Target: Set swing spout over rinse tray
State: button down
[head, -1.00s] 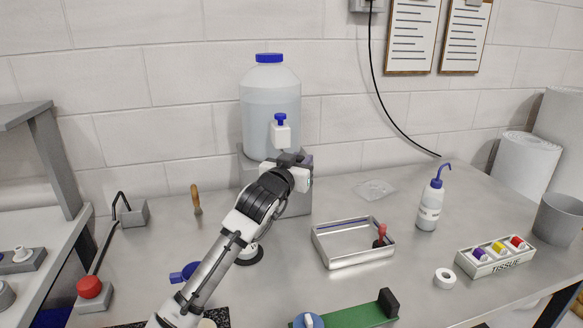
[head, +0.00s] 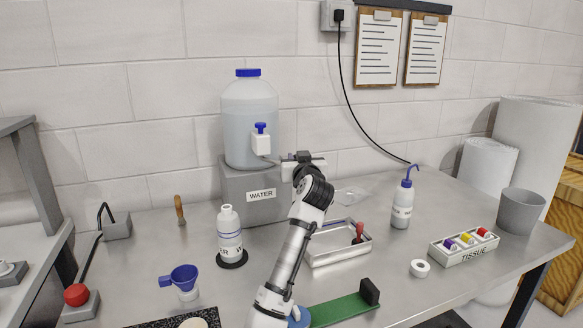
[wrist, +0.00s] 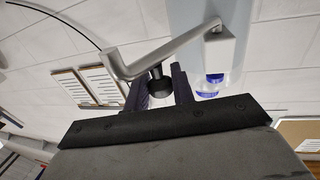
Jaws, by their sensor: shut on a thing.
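The white tap with a blue knob (head: 261,141) is on the front of the water bottle (head: 249,115). Its grey swing spout (wrist: 170,48) shows in the wrist view, reaching left from the tap body to a bent end. My gripper (head: 303,160) is just right of the tap. In the wrist view its dark fingers (wrist: 162,90) are shut on a black grip (wrist: 160,84) under the spout. The rinse tray (head: 338,259), a shallow metal box, lies on the bench lower right of my gripper. My arm hides part of its left side. I cannot tell whether the spout end is above it.
A red-handled item (head: 358,234) stands in the tray. A white bottle (head: 229,236) and a blue funnel (head: 184,277) are left of my arm. A black cable (head: 358,105) hangs behind.

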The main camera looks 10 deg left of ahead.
jog(key=w+n+g+y+b, duration=0.1)
jog(key=w+y, duration=0.1)
jog(key=w+d+n+g+y+b, duration=0.1)
jog(key=w+n+y, duration=0.1)
jog(key=shift+n+g+y, duration=0.3)
jog(key=shift+g+y, duration=0.1)
jog(key=shift+r, duration=0.15)
jog(key=c, duration=1.6)
grip_release()
jog(key=o, duration=0.4)
jog(key=shift+w, duration=0.1)
jog(key=shift+f, duration=0.2)
